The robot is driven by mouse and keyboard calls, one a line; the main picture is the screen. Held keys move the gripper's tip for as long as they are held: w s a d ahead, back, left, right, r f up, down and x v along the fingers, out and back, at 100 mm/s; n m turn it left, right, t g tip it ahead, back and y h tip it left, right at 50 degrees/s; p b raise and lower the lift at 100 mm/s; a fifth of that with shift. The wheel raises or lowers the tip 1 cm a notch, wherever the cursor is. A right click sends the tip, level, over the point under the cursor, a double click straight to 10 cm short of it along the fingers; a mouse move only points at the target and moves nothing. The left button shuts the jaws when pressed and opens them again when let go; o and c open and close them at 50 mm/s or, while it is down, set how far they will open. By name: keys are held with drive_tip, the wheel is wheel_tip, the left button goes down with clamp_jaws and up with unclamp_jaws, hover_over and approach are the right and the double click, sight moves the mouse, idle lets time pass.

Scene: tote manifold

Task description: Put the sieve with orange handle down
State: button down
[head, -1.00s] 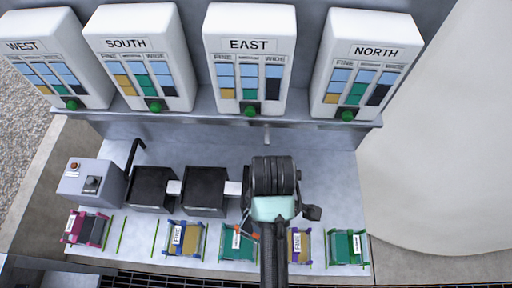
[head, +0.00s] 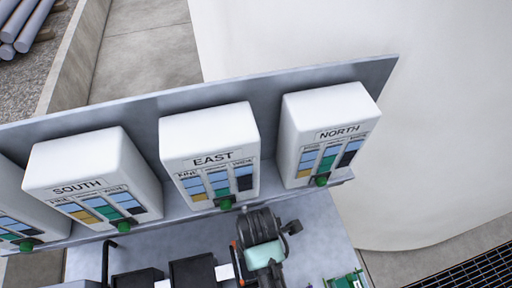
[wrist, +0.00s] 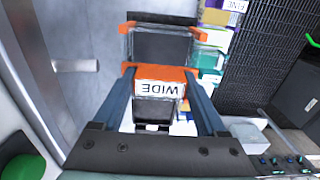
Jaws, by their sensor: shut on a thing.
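The sieve with orange handle (wrist: 160,47) has a dark panel, orange end pieces and a white label reading WIDE. My gripper (wrist: 158,80) is shut on its labelled orange end, with one blue-grey finger on each side. The sieve is held in front of the bench surface; I cannot tell whether it touches anything below. In the head view only a thin orange edge (head: 235,245) of it shows beside my arm, and the rest is hidden. My fingertips are hidden there.
Several white dispensers stand on the shelf, among them EAST (head: 210,150) and NORTH (head: 330,135). Two black boxes (head: 192,271) sit on the bench at the lower edge. A green-framed sieve (head: 347,281) lies at the right. Other sieves (wrist: 210,62) show beside the held one.

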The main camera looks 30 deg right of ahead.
drive_tip(key=shift+f+p, duration=0.35)
drive_tip(key=shift+f, duration=1.55)
drive_tip(key=shift+w+f, duration=0.1)
drive_tip(key=shift+f, duration=0.05)
unclamp_jaws()
wheel_tip(320, 180, up, 12)
drive_tip(key=shift+r+b, duration=0.2)
drive_tip(key=shift+b, duration=0.1)
